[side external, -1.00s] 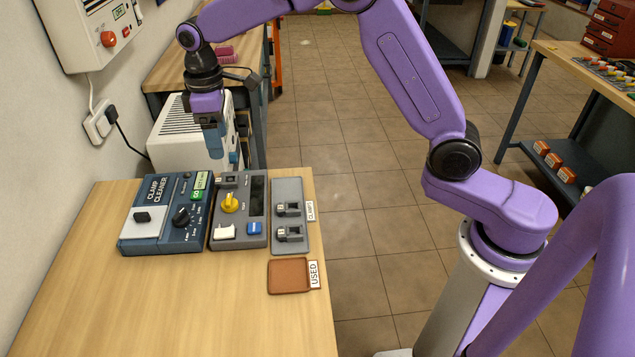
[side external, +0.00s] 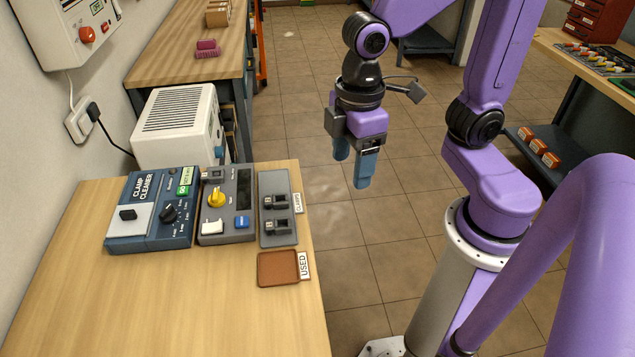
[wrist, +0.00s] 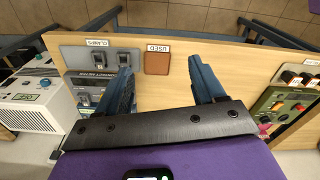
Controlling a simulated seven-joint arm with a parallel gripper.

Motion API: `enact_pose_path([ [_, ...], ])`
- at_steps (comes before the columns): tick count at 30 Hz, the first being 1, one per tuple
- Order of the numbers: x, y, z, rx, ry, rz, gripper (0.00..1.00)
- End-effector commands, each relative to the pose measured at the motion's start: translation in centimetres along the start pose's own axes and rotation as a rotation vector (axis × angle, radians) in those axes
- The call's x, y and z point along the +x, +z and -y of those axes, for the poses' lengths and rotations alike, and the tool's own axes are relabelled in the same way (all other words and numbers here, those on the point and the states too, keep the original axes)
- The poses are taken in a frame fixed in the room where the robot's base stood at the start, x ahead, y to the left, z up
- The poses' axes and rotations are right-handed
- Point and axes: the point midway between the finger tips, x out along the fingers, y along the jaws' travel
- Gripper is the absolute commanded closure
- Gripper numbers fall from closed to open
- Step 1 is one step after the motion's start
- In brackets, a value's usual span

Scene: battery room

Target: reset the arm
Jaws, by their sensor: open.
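My gripper (side external: 353,169) has blue fingers and hangs in the air off the right edge of the wooden table, above the tiled floor. Its fingers are apart with nothing between them. In the wrist view my gripper (wrist: 165,85) also shows open and empty, with the table beyond it. My arm is bent, with the fingers pointing down.
The table (side external: 160,300) holds a blue clamp cleaner (side external: 152,212), a grey meter box (side external: 228,205), a grey plate (side external: 278,235) with two clamps and a brown USED tray (side external: 278,270). A white vented unit (side external: 178,125) stands behind. The table's front is clear.

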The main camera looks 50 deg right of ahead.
Motion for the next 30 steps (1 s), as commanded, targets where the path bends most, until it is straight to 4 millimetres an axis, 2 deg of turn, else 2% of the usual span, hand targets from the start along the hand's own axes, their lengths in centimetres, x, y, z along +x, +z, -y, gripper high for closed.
enact_pose_path([
  [1, 0.2, 1.6, 0.8, -0.013, -0.001, -0.002, 0.31],
  [3, 0.5, 3.5, 1.7, -0.026, -0.001, -0.004, 0.31],
  [6, 0.9, 5.7, 2.7, -0.041, -0.003, -0.005, 0.31],
  [10, 1.3, 7.4, 3.4, -0.053, -0.004, -0.005, 0.31],
  [15, 1.4, 8.0, 3.7, -0.057, -0.004, -0.006, 0.31],
  [30, 1.4, 7.9, 3.7, -0.058, -0.004, -0.005, 0.31],
])
